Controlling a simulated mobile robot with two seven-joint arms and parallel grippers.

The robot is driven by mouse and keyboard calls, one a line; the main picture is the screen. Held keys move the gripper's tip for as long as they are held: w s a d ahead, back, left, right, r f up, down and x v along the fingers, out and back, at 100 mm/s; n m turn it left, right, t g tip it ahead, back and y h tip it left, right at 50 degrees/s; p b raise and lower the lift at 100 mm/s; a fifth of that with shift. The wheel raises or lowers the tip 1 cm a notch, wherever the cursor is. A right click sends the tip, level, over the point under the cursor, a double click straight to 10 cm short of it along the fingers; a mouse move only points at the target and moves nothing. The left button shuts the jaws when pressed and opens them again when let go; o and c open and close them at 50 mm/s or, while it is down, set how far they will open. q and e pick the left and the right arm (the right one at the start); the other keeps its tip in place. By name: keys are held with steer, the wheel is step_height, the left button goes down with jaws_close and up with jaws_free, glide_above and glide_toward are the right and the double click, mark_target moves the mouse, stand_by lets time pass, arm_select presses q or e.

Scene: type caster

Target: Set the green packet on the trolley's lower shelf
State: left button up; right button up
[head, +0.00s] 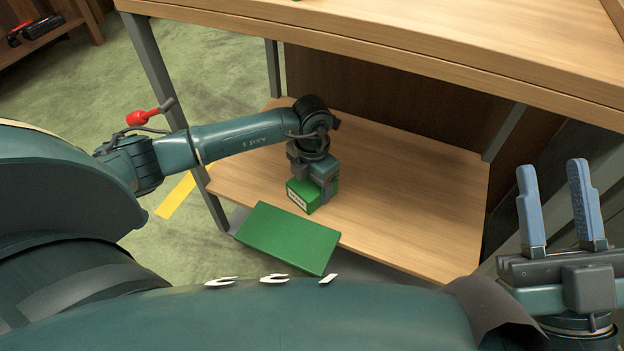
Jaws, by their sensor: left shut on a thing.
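The green packet (300,197), a small box with a white label on one side, is at the trolley's lower shelf (420,205), near its front edge. My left gripper (312,192) points down from above and is shut on the packet, hiding part of its top. I cannot tell whether the packet's underside touches the wooden shelf. My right gripper (552,175) is at the far right, outside the trolley, with its two blue fingers apart and nothing between them.
The upper board (400,35) overhangs the lower shelf. A flat green panel (288,237) shows in front of the shelf's front edge. The shelf is bare right of the packet. Yellow tape (177,196) marks the green floor.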

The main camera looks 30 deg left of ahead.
arm_select(q)
steer(key=shift+w, duration=0.1)
arm_select(e)
steer(key=shift+y, duration=0.3)
arm_select(q)
steer(key=o, duration=1.9)
steer(key=shift+f, duration=0.1)
steer(key=shift+o, duration=0.2)
arm_select(e)
steer(key=shift+r, duration=0.1)
arm_select(q)
steer(key=shift+r, duration=0.25)
step_height(320, 180, up, 12)
steer(key=p, duration=0.5)
arm_select(e)
steer(key=shift+s+a+f+m+g+h, duration=0.1)
steer(key=shift+s+f+m+g+h, duration=0.2)
steer(key=shift+f+m+h, duration=0.55)
steer(key=shift+s+a+f+m+g+h, duration=0.1)
steer(key=shift+f+m+g+h, duration=0.4)
steer(key=shift+f+h, duration=0.35)
steer(key=shift+s+f+m+g+h, duration=0.15)
steer(key=shift+f+m+g+h, duration=0.15)
steer(key=shift+f+m+h, duration=0.55)
arm_select(q)
steer(key=shift+f, duration=0.1)
arm_select(e)
steer(key=shift+f+y, duration=0.15)
steer(key=shift+y, duration=0.1)
